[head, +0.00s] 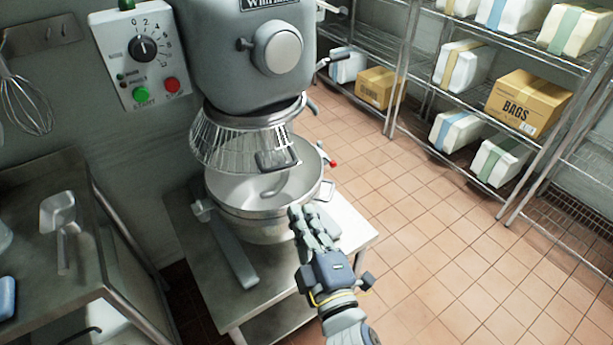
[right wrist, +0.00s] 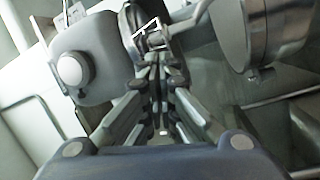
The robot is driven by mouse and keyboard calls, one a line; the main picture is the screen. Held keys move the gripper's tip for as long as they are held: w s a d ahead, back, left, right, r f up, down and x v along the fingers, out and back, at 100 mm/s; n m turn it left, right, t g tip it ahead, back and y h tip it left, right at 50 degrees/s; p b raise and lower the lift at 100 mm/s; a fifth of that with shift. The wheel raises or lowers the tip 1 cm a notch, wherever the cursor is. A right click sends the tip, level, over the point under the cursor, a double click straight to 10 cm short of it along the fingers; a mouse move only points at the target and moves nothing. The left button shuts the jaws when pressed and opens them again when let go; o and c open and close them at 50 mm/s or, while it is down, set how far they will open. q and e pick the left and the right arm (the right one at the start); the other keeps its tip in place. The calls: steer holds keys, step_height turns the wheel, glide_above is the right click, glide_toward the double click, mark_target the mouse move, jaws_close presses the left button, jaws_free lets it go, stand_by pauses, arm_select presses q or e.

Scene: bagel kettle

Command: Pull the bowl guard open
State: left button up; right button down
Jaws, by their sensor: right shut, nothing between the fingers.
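The bowl guard (head: 222,147) is a wire cage hanging under the grey mixer head (head: 235,60), above the steel bowl (head: 250,215). A dark handle with a white bracket (head: 282,136) is at the guard's right front. My right gripper (head: 297,212) is in front of the bowl's right side, below the handle and apart from it, its fingers together and empty. In the right wrist view the shut fingers (right wrist: 158,65) point toward the white bracket (right wrist: 148,35), with the mixer head (right wrist: 90,65) to the left. My left gripper is out of view.
A control box (head: 140,55) with a dial and green and red buttons is at upper left. A counter (head: 50,210) with a scoop is at left. Shelves (head: 480,60) with boxes stand at right; the tiled floor between is clear.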

steer(key=w+d+r+m+g+y+p, duration=0.15)
steer(key=d+m, duration=0.25)
steer(key=m, duration=0.6)
steer(key=w+d+f+m+y, duration=0.1)
steer(key=w+d+m, duration=0.25)
steer(key=m, duration=0.75)
steer(key=w+d+r+m+g+y+p, duration=0.15)
steer(key=d+m, duration=0.25)
steer(key=m, duration=0.6)
steer(key=w+a+p, duration=0.4)
steer(key=w+a, duration=0.3)
steer(key=a, duration=0.2)
steer(key=shift+r, duration=0.3)
steer(key=shift+w+d+f, duration=0.1)
steer(key=shift+w, duration=0.1)
steer(key=shift+s, duration=0.1)
